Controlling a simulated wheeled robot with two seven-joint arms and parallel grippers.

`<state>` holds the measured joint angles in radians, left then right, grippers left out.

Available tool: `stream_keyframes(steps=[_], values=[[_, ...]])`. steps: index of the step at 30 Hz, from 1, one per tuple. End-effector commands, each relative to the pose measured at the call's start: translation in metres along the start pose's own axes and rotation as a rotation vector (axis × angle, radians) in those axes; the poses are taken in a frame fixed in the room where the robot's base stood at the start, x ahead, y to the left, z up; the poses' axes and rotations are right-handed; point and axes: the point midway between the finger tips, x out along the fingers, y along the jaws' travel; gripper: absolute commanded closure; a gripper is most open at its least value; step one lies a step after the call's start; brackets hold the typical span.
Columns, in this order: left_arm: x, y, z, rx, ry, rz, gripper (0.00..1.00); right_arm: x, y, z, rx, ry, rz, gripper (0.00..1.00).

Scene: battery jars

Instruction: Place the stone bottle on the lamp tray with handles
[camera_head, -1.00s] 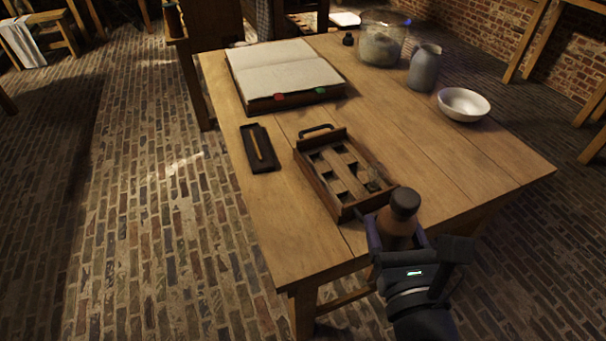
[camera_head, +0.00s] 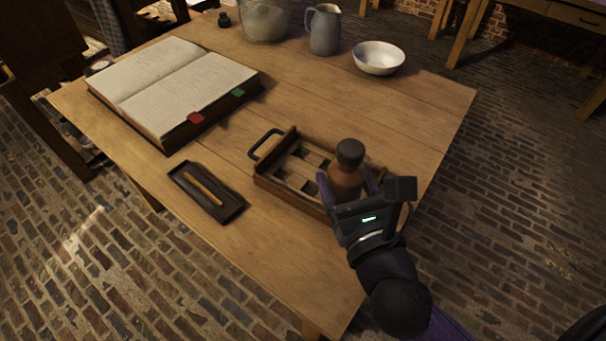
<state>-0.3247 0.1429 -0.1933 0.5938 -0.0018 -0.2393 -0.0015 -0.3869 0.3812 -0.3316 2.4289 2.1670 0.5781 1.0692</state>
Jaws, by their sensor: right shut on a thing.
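The stone bottle (camera_head: 346,182) is brown with a dark cap and stands about upright in the grip of my right gripper (camera_head: 348,190). My right gripper is shut on it, with a finger on either side. The bottle is over the near right part of the lamp tray (camera_head: 262,182), a wooden tray with square compartments and a dark handle at its far left end. The gripper and bottle hide the tray's right end. I cannot tell whether the bottle touches the tray. My left gripper is not in view.
A small dark tray (camera_head: 181,172) with a yellow-brown stick lies left of the lamp tray. A large open book (camera_head: 165,85) lies behind it. A white bowl (camera_head: 379,58), a grey jug (camera_head: 324,30) and a glass jar (camera_head: 266,18) stand at the back. The table's middle is clear.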

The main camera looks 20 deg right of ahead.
Motion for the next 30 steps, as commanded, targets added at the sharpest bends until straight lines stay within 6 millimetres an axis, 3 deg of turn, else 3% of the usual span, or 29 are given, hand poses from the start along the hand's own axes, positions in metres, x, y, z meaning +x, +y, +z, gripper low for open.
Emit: stream_keyframes(steps=[12,20,23,30], values=[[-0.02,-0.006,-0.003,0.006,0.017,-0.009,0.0,0.073,-0.006,-0.019,-0.02,-0.021,-0.07,1.0],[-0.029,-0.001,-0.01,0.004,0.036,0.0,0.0,0.12,0.002,-0.029,-0.003,-0.005,-0.073,1.0],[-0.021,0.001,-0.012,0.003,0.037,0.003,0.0,0.126,0.004,-0.041,0.0,0.001,-0.07,1.0],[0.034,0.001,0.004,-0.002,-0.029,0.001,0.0,0.126,0.005,-0.107,0.0,0.008,-0.069,1.0]])
